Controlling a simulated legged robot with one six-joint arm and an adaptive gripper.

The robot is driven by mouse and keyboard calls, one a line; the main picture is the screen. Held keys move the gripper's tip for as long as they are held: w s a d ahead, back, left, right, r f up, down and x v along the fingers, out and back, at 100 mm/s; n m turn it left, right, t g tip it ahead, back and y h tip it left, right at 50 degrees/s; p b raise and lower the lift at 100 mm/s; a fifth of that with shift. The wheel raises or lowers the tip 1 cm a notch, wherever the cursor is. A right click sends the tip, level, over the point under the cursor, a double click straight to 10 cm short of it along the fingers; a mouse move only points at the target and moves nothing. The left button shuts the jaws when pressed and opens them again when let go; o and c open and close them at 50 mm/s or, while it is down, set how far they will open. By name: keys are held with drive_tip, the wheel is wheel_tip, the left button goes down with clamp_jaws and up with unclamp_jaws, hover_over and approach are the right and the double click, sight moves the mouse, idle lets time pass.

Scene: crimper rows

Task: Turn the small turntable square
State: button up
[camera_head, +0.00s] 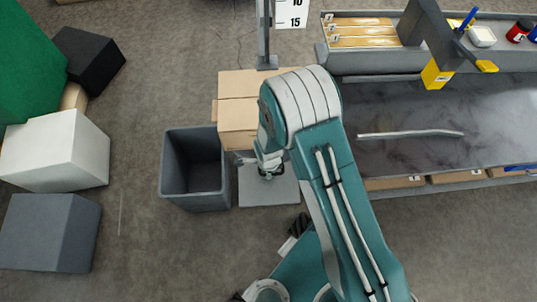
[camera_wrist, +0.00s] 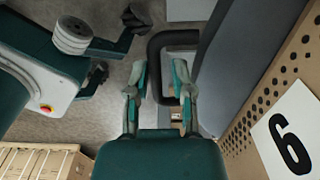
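I cannot pick out a small turntable for certain in either view. A flat grey square plate (camera_head: 262,190) lies low, below and around my gripper in the head view; I cannot tell whether it turns. My gripper (camera_head: 268,170) hangs at the end of my arm and partly covers the plate. In the wrist view, the two fingers of my gripper (camera_wrist: 159,68) stand apart with a gap and nothing held between them. A dark rounded frame or handle (camera_wrist: 153,58) lies beyond the fingertips; whether it touches them is unclear.
A grey open bin (camera_head: 172,196) stands left of the plate. Cardboard boxes (camera_head: 238,118) are behind it. A dark-topped bench (camera_head: 400,110) with a light bar (camera_head: 410,134) is at right. A perforated panel (camera_wrist: 285,75) with a "6" card (camera_wrist: 292,133) rises at right.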

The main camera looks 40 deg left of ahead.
wheel_tip(320, 180, up, 12)
idle(0.6)
drive_tip(key=shift+f, duration=0.1)
idle(0.4)
